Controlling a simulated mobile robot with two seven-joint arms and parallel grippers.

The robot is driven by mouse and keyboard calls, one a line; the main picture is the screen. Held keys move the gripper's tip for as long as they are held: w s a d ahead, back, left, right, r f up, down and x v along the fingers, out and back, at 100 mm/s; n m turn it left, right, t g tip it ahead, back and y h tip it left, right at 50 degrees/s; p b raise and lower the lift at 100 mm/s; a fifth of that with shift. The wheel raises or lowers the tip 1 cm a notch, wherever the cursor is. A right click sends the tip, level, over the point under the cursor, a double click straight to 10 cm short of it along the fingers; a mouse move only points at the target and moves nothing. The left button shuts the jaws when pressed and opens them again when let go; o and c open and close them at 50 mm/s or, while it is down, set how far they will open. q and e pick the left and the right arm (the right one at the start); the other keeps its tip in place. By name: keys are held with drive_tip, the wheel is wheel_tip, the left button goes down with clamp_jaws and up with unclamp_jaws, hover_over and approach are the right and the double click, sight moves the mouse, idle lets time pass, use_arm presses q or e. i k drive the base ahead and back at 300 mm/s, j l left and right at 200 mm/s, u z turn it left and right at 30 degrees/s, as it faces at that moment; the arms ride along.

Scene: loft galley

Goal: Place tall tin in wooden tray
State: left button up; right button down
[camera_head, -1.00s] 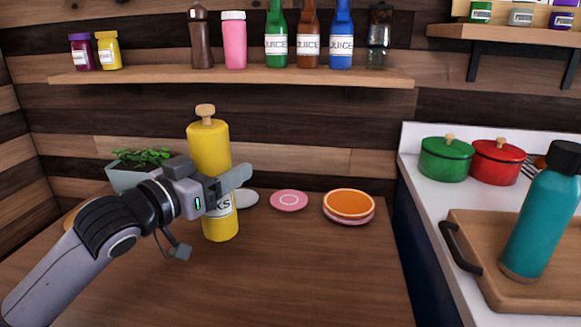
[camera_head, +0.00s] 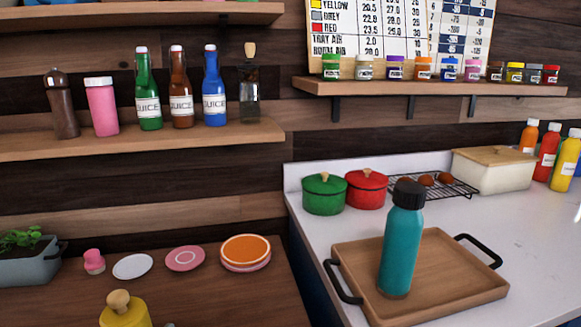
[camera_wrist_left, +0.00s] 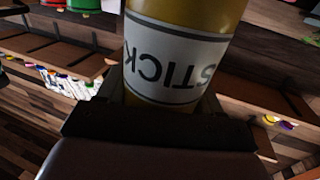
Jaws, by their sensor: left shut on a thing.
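The tall tin is yellow with a light wooden knob; its top (camera_head: 125,312) shows at the bottom left of the head view. In the left wrist view the tin (camera_wrist_left: 185,15) fills the upper middle, its white lettered label facing the camera. My left gripper (camera_wrist_left: 165,100) is shut on the tin, around the label; in the head view it is almost wholly below the frame. The wooden tray (camera_head: 450,285), with black handles, lies on the white counter at the right. A teal bottle (camera_head: 400,250) with a black cap stands in it. My right gripper is not in view.
Green pot (camera_head: 324,193), red pot (camera_head: 366,188) and a wire rack (camera_head: 458,188) stand behind the tray. Plates (camera_head: 184,259) and a planter (camera_head: 28,266) sit on the brown table. The tray has bare room to the right of the bottle.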

sight(439, 266)
drive_tip(key=z, duration=1.1)
drive_tip(key=k+l+z, duration=0.1)
drive_tip(key=k, duration=0.35)
